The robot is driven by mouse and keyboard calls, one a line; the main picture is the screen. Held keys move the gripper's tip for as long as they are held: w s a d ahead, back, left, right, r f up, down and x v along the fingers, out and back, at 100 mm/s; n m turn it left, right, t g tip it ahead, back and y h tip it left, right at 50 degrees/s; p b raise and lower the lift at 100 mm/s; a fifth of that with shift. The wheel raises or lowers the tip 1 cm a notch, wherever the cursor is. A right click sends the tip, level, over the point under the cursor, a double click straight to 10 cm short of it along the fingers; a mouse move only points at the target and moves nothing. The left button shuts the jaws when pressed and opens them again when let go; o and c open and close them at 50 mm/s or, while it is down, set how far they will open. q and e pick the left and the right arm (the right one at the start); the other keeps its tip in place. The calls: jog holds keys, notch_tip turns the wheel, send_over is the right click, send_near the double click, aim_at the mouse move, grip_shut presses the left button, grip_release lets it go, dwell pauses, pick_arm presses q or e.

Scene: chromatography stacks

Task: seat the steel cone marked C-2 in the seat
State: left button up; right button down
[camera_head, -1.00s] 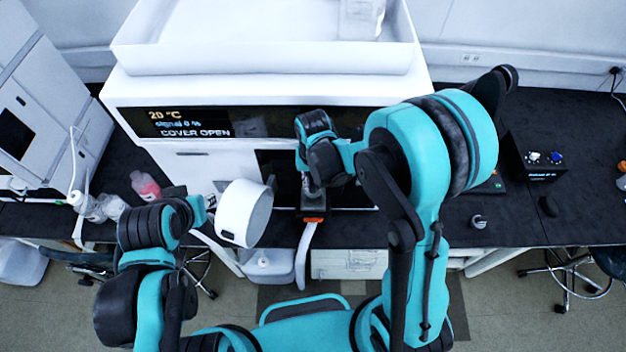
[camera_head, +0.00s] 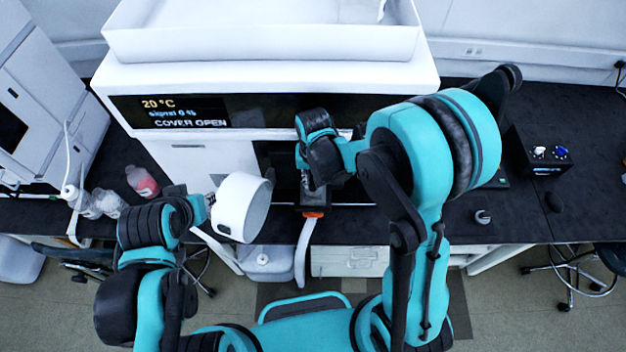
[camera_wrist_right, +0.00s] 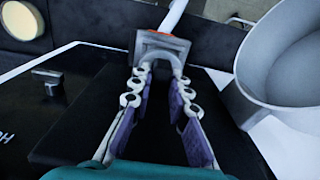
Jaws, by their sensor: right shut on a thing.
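My right gripper (camera_head: 312,188) is at the front of the instrument. In the right wrist view its two purple-padded fingers (camera_wrist_right: 158,78) close at the tips on a small grey piece, largely hidden there. The tips are at a grey arched block (camera_wrist_right: 183,50), with an orange ring and white tube behind it. The block also shows in the head view (camera_head: 313,207). No C-2 mark is readable, and I cannot tell cone from seat. My left gripper (camera_head: 207,204) is beside a white round cover (camera_head: 236,210); its fingers are too hidden to judge.
The white instrument (camera_head: 265,82) reads "COVER OPEN". A white tube (camera_head: 303,260) hangs below the block. A small grey piece (camera_head: 482,217) and a dark control box (camera_head: 540,153) are on the black bench at right. Bottles, one pink (camera_head: 143,182), stand at left.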

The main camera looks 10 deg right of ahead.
jog(key=shift+f+b, duration=0.3)
jog(key=shift+b, duration=0.05)
jog(key=c, duration=1.4)
grip_release()
jog(key=shift+o, duration=0.2)
notch_tip(320, 180, up, 12)
